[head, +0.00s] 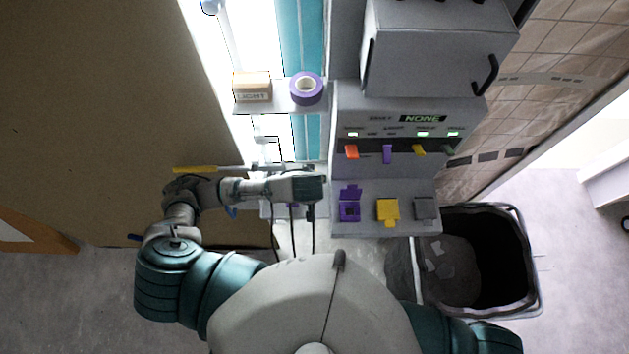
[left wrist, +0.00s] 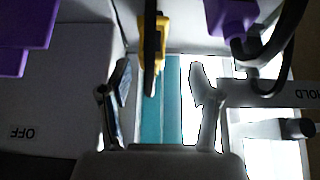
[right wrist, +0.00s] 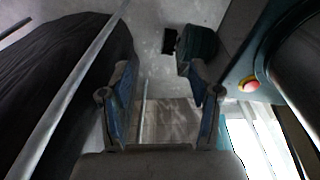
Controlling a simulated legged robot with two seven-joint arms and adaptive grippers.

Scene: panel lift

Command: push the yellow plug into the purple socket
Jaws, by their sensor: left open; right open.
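The purple socket (head: 350,212) is on the lower ledge of the grey panel in the head view, with its purple flap raised. In the left wrist view the yellow plug (left wrist: 150,45), with a black cable, hangs at the top, ahead of and between my open fingers; they do not appear to touch it. My left gripper (left wrist: 160,85) is open, just left of the purple socket in the head view; I cannot make out the yellow plug there. My right gripper (right wrist: 163,90) is open and empty, seen only in the right wrist view.
A yellow cover (head: 388,211) and a grey cover (head: 425,208) sit right of the purple socket. A purple plug (left wrist: 233,18) with a dark cable hangs near the yellow one. A black bin (head: 500,255) stands right. A shelf holds purple tape (head: 306,77).

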